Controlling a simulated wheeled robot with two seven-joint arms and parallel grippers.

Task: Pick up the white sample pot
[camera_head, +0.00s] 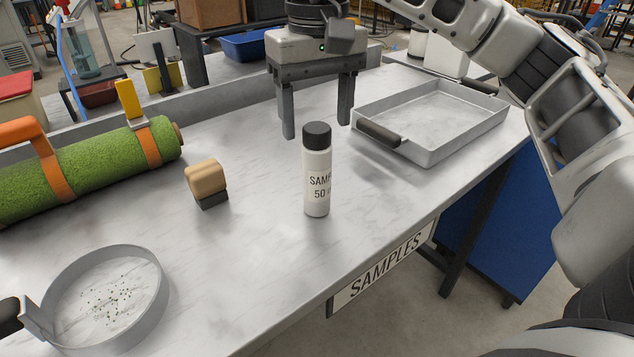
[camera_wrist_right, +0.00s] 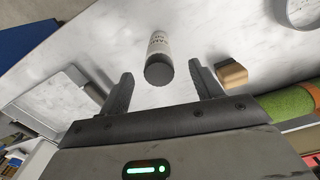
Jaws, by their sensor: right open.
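The white sample pot (camera_head: 317,183) with a black cap stands upright on the grey bench near its front edge. Its label reads "SAM" and "50". My right gripper (camera_head: 317,127) is open and empty, with its fingers pointing down, above and behind the pot in the head view. In the right wrist view the pot (camera_wrist_right: 158,48) shows cap-first, just ahead of the gap between the open fingertips (camera_wrist_right: 161,74). No finger visibly touches it. My left gripper is not in view.
A tan-and-black block (camera_head: 206,180) sits left of the pot. A strapped turf roll (camera_head: 90,180) lies further left. A round sieve (camera_head: 155,300) is at front left. A shallow metal tray (camera_head: 430,155) with a dark handle lies right. A "SAMPLES" sign (camera_head: 383,268) marks the bench front.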

